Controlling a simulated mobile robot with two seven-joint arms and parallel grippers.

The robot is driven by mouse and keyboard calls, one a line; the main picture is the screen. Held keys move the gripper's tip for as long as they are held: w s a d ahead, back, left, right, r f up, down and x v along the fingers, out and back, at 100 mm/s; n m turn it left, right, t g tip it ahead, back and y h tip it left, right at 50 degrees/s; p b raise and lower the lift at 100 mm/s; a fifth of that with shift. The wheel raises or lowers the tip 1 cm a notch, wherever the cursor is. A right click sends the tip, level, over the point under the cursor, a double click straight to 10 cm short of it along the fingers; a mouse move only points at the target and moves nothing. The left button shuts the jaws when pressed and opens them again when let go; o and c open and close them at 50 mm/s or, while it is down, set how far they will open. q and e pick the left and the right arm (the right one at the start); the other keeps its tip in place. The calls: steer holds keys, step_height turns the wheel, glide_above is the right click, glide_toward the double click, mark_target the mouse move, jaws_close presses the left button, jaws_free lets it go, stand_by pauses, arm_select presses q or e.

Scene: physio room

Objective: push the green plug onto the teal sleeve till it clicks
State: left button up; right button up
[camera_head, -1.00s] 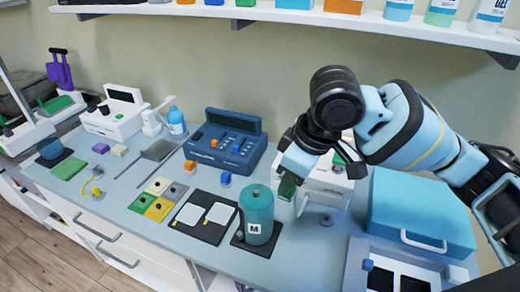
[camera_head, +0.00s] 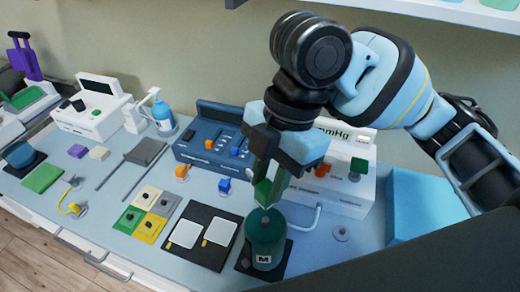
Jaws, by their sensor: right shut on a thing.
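The teal sleeve (camera_head: 266,240), marked with an M, stands upright on a dark square base (camera_head: 243,262) near the front of the bench. My right gripper (camera_head: 270,188) points down over it and is shut on the green plug (camera_head: 264,193). The plug sits between the fingertips, right at the top of the sleeve. I cannot tell whether it touches or has entered the sleeve, as the fingers hide part of the sleeve's top. My left gripper is out of view.
A white mmHg device (camera_head: 340,188) with a pale hose stands close behind and right of the sleeve. A blue console (camera_head: 208,145) is behind left. A black mat (camera_head: 222,222) with two white pads lies left of the sleeve. A light-blue case (camera_head: 425,203) is at right.

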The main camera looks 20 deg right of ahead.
steer(key=shift+w, duration=0.25)
steer(key=shift+s, duration=0.35)
steer(key=shift+f, duration=0.25)
step_height(320, 180, down, 2)
steer(key=shift+w, duration=0.1)
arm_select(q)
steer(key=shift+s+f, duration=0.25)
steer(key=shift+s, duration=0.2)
arm_select(e)
steer(key=shift+f, duration=1.25)
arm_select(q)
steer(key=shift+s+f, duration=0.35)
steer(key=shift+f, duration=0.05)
arm_select(e)
steer(key=shift+f, duration=1.15)
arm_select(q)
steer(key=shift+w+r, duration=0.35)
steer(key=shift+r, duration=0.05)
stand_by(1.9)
